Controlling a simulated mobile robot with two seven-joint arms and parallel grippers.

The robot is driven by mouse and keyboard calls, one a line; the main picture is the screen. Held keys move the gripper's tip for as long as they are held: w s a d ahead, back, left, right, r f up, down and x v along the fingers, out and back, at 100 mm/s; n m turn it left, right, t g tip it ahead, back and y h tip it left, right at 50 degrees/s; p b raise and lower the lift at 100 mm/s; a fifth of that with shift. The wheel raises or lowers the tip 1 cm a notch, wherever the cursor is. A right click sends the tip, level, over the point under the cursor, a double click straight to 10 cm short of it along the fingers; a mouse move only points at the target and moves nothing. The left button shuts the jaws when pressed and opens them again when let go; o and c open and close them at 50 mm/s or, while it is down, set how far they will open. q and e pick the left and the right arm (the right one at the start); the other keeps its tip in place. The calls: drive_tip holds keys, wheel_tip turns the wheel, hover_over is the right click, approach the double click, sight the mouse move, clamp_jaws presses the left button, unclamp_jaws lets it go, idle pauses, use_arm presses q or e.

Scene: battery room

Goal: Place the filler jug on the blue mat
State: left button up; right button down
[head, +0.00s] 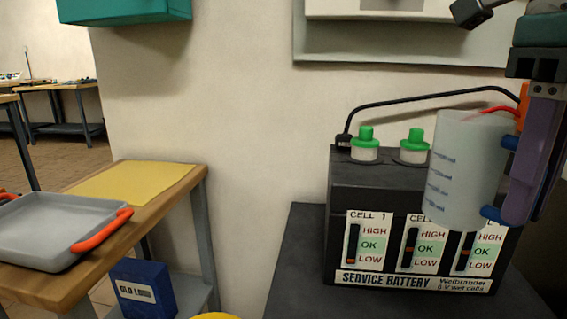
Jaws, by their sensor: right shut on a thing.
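The filler jug (463,170) is a pale translucent vessel with blue level marks, at the right of the head view. My right gripper (503,180) is shut on it from the right side. The jug is in front of the service battery (345,190) and hides part of its top and its label. I cannot tell how far it is from the battery. No blue mat shows; a yellow mat (132,184) lies on the wooden bench at the left. My left gripper is not in view.
A grey tray (55,228) with orange handles sits on the wooden bench (150,222). A blue box (143,290) is below the bench. Two green-capped cell plugs (365,143) and a black cable are on the battery. A gap separates the bench from the battery's dark stand (295,265).

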drive_tip(key=s+a+r+n+p, duration=0.1)
drive_tip(key=r+n+p, duration=1)
drive_tip(key=r+p, duration=1.1)
drive_tip(key=s+a+r+n+p, duration=0.2)
drive_tip(key=r+n+p, duration=0.9)
drive_tip(key=r+p, duration=1.2)
drive_tip(key=s+a+r+n+p, duration=0.1)
drive_tip(key=s+r+n+p, duration=0.3)
drive_tip(key=r+n+p, duration=0.7)
wheel_tip(320, 180, up, 14)
drive_tip(key=p, duration=1.2)
drive_tip(key=shift+s+a, duration=0.15)
drive_tip(key=shift+a, duration=0.15)
drive_tip(key=shift+f, duration=0.2)
